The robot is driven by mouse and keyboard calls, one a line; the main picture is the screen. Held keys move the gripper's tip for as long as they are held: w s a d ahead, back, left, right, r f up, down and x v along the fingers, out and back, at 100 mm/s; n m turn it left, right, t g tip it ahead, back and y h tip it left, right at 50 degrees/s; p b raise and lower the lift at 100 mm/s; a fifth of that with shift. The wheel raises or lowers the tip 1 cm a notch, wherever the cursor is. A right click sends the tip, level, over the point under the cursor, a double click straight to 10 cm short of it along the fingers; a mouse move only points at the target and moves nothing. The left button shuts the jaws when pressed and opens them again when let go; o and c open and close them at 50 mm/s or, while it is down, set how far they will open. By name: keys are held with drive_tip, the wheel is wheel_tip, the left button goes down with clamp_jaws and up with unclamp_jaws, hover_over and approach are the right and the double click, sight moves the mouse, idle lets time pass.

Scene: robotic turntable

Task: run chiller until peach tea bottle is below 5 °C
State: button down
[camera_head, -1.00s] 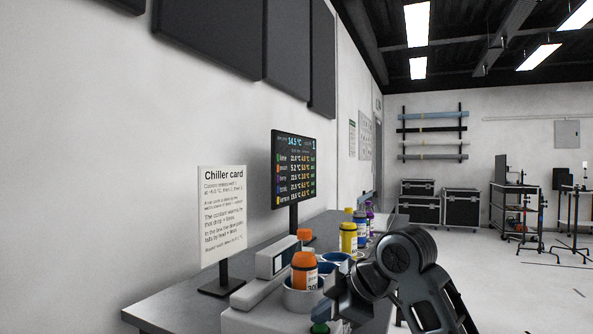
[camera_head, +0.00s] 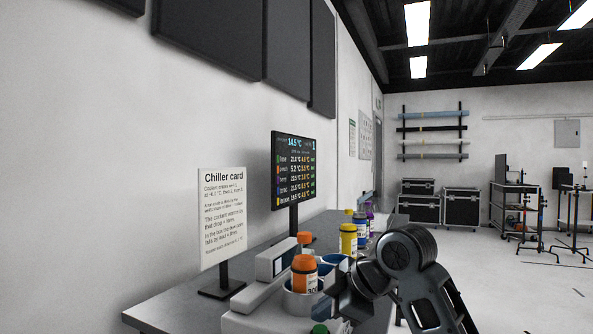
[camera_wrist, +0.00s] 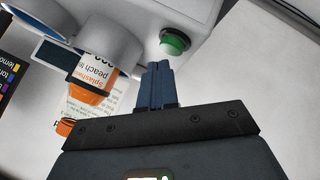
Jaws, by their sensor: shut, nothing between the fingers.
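A peach tea bottle with an orange cap (camera_head: 304,277) stands in a round white cup of the chiller (camera_head: 265,318). Its "peach" label shows in the wrist view (camera_wrist: 95,72). My gripper (camera_wrist: 158,66) is shut and empty, its fingertips just below the green button (camera_wrist: 175,41) in the wrist view; I cannot tell whether they touch anything. The button's green top also shows at the bottom of the head view (camera_head: 320,329). A black screen (camera_head: 294,170) lists bottles with temperatures and reads about 14.5 °C at its top. The Chiller card (camera_head: 222,215) stands left of it.
Yellow (camera_head: 348,238), blue (camera_head: 360,228) and purple (camera_head: 370,215) bottles stand farther back on the grey table (camera_head: 150,309). The wall is close on the left; open floor lies to the right.

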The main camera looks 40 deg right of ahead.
sight(324, 330)
drive_tip(key=shift+r+p, duration=2.4)
drive_tip(key=shift+r, duration=0.55)
